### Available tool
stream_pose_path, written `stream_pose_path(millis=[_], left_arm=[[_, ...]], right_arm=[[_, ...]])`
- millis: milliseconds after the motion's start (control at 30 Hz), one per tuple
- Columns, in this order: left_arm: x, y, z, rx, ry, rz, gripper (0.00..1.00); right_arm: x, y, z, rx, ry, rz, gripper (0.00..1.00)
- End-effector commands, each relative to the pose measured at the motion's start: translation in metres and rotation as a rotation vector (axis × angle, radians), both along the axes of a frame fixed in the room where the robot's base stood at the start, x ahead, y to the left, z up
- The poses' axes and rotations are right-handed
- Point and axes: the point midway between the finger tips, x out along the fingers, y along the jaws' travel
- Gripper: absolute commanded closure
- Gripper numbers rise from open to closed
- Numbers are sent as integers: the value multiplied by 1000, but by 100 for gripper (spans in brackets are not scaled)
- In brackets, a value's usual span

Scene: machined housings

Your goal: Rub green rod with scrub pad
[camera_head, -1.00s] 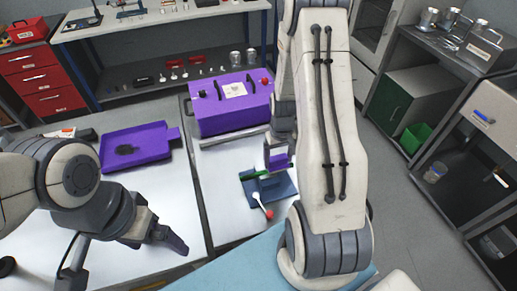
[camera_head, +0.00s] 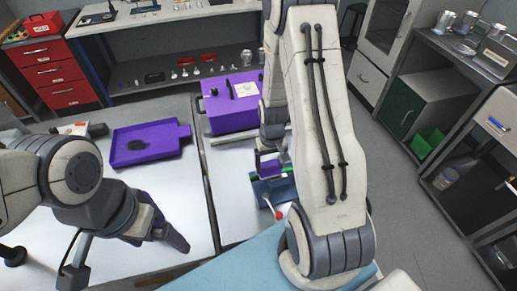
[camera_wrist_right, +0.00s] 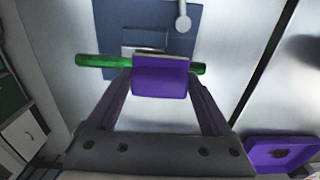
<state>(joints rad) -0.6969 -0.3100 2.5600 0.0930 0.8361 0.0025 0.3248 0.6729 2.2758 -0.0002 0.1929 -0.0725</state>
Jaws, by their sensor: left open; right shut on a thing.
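The green rod (camera_wrist_right: 100,61) lies across a blue fixture (camera_wrist_right: 180,38) on the white table. It also shows in the head view as a small green end (camera_head: 253,177) beside the blue fixture (camera_head: 281,190). My right gripper (camera_wrist_right: 162,85) is shut on the purple scrub pad (camera_wrist_right: 160,82). The pad is over the middle of the rod and hides that part; I cannot tell whether they touch. The pad (camera_head: 269,167) shows in the head view. My left gripper (camera_head: 172,238) is open and empty above the left table.
A purple tray (camera_head: 150,157) lies on the left table. A purple box (camera_head: 231,115) stands behind the fixture. A lever with a red knob (camera_head: 281,214) sticks out in front of the fixture. My right arm covers the right side of the table.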

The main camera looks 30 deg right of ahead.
Motion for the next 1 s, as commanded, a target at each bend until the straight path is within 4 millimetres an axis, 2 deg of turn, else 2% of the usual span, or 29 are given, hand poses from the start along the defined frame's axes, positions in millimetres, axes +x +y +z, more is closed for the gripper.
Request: stream_pose_path(millis=[233,367,1000], left_arm=[[0,0,0,0,0,0,0],[0,0,15,0,0,-1,0],[0,0,63,0,-1,-8,0]], right_arm=[[-4,12,-1,0,1,-17,68],[-3,12,25,-1,-5,-19,68],[-1,17,78,0,-1,-9,68]])
